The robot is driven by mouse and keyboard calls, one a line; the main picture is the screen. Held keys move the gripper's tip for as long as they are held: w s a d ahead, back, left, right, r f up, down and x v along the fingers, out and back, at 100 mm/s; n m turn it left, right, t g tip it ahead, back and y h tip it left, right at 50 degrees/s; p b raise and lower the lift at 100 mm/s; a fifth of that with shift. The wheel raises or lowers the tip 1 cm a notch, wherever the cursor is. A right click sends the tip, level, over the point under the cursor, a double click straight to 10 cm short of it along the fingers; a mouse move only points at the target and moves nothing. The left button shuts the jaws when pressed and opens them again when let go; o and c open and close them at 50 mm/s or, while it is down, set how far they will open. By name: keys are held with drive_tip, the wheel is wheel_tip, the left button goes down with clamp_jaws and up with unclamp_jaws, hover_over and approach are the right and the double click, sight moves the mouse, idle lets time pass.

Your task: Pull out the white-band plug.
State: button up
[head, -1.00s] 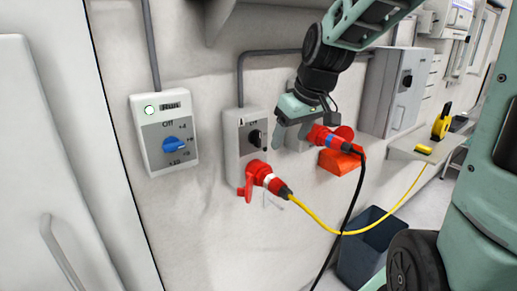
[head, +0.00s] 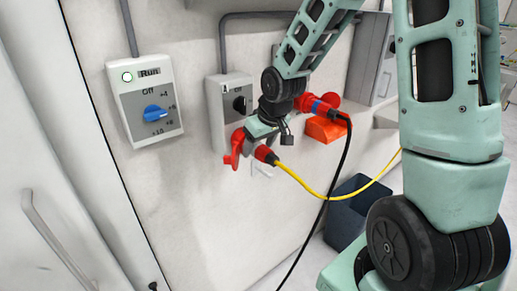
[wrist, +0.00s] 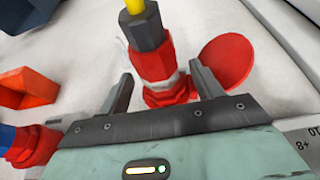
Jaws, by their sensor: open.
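The white-band plug (wrist: 158,66) is red with a white band, a dark grey end and a yellow cable. In the wrist view it stands between the two fingers of my open gripper (wrist: 160,90), with a gap on the left and the right finger close beside it. In the head view my gripper (head: 268,136) covers most of this plug, and only its red and dark end (head: 266,154) shows below. The plug sits at the red socket of the grey switch box (head: 229,100). The socket's round red lid (wrist: 225,62) hangs open beside it.
A blue-band plug (head: 320,105) with a black cable sits in the neighbouring socket, close to my arm. An orange holder (head: 325,130) is below it. A control box with a blue knob (head: 155,113) is at left. A dark bin (head: 345,215) stands below.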

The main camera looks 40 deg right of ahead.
sight(269, 151)
drive_tip(key=shift+w+f, duration=0.25)
drive_tip(key=shift+f, duration=0.3)
drive_tip(key=c, duration=1.3)
drive_tip(key=shift+s, duration=0.1)
drive_tip(key=shift+s+r+p, duration=0.1)
drive_tip(key=shift+s+p, duration=0.3)
drive_tip(key=shift+s, duration=0.65)
drive_tip(key=shift+s, duration=0.1)
drive_tip(key=shift+s+d+p, duration=0.1)
drive_tip(key=shift+s+p, duration=0.25)
drive_tip(key=shift+s, duration=0.5)
